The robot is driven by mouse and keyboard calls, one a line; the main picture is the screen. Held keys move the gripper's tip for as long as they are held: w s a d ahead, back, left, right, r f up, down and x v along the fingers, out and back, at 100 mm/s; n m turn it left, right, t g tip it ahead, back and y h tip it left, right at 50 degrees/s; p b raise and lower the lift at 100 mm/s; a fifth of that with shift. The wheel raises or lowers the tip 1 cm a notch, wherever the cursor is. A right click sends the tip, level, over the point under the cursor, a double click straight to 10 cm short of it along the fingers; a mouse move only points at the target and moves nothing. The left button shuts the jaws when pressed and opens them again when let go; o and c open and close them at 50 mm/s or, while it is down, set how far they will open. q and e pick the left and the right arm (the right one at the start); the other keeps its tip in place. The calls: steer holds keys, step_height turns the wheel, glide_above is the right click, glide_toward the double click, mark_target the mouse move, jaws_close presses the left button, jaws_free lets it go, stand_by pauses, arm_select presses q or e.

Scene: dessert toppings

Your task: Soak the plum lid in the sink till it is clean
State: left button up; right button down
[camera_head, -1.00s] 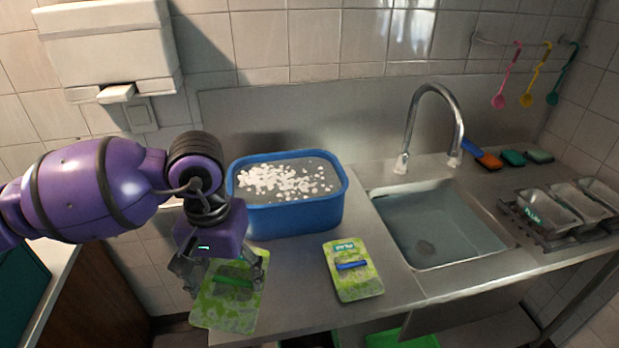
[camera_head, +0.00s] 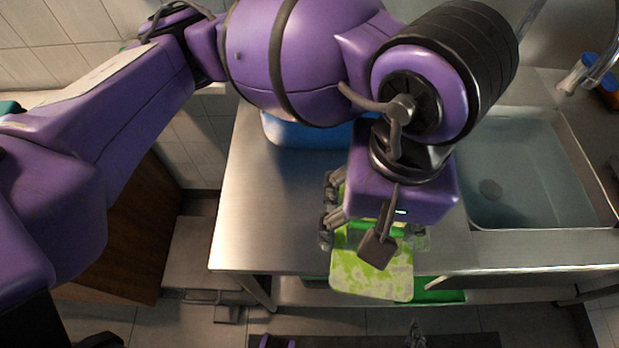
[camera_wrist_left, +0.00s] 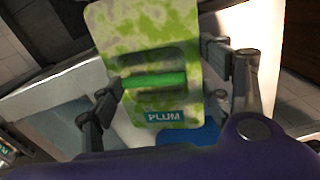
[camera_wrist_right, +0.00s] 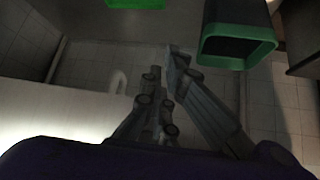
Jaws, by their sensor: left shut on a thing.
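The plum lid (camera_head: 372,272) is a mottled green and cream board with a green handle. In the left wrist view the lid (camera_wrist_left: 150,45) shows a "PLUM" label. My left gripper (camera_wrist_left: 160,82) is shut on its green handle; in the head view the gripper (camera_head: 375,232) holds it near the counter's front edge, left of the sink. The sink (camera_head: 520,165) has water in it. My arm hides most of the blue tub (camera_head: 300,132). The blue-handled lid cannot be made out now. My right gripper (camera_wrist_right: 166,72) is shut and empty, low by the floor.
The metal counter (camera_head: 265,195) is bare at its left part. The tap (camera_head: 595,70) stands at the sink's far right. A green-rimmed dark bin (camera_wrist_right: 240,50) shows in the right wrist view. A green bin (camera_head: 440,296) sits below the counter.

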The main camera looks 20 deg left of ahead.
arm_select(q)
steer(key=shift+w+a+n, duration=0.1)
steer(key=shift+a+n, duration=0.2)
steer(key=shift+n, duration=0.2)
steer(key=shift+s+r+n, duration=0.1)
steer(key=shift+s+n, duration=0.2)
steer(key=shift+s, duration=0.15)
steer(key=w+a+f, duration=0.4)
steer(key=a, duration=0.4)
glide_above(296, 209)
steer(key=d, duration=0.1)
steer(key=f, duration=0.3)
steer(key=f+p, duration=0.1)
steer(key=shift+s+f, duration=0.25)
steer(key=shift+f, duration=0.1)
steer(key=shift+w+a+f, duration=0.15)
steer(key=shift+a+f, duration=0.1)
steer(key=shift+f, duration=0.1)
steer(key=f, duration=0.3)
steer(key=shift+w+a+f, duration=0.1)
steer(key=shift+a, duration=0.15)
steer(key=shift+f, duration=0.1)
steer(key=o, duration=1.1)
arm_select(e)
steer(key=shift+s+d+r, duration=0.1)
steer(key=shift+s+r, duration=0.2)
steer(key=shift+s, duration=0.35)
